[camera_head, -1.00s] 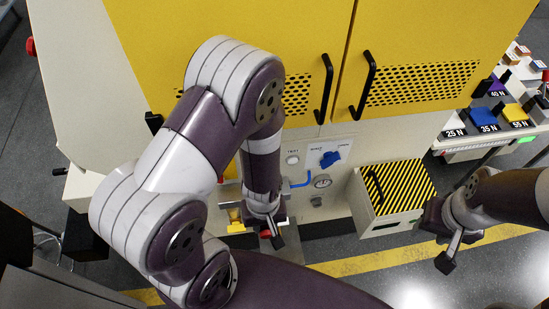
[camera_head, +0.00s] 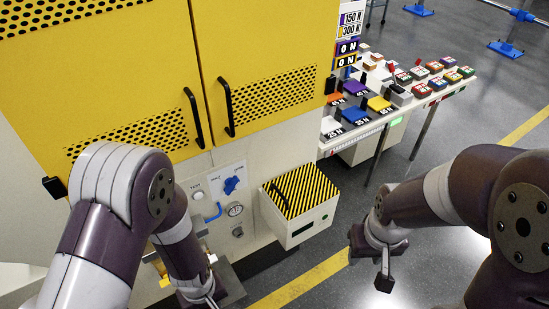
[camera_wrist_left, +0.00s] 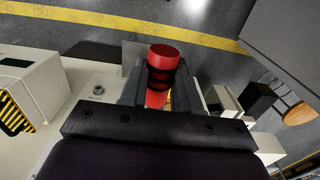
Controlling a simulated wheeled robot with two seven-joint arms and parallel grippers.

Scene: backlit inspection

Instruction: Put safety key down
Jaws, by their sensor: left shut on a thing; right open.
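The red, black-banded cylinder between my left fingers, seen in the left wrist view, looks like the safety key (camera_wrist_left: 164,56). My left gripper (camera_wrist_left: 161,88) is shut on it, and the dark fingers stand on both sides. In the head view my left gripper (camera_head: 210,301) is at the bottom edge, in front of the machine's lower panel, and the key cannot be made out there. My right gripper (camera_head: 386,274) is open and empty, hanging above the floor right of the striped box.
The yellow cabinet (camera_head: 268,45) has black handles. Below are a panel with a blue knob (camera_head: 231,185), a gauge (camera_head: 235,210), and a yellow-black striped box (camera_head: 318,218). A white bench (camera_head: 340,147) with labelled coloured blocks stands at right. Floor shows around a yellow line (camera_head: 300,283).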

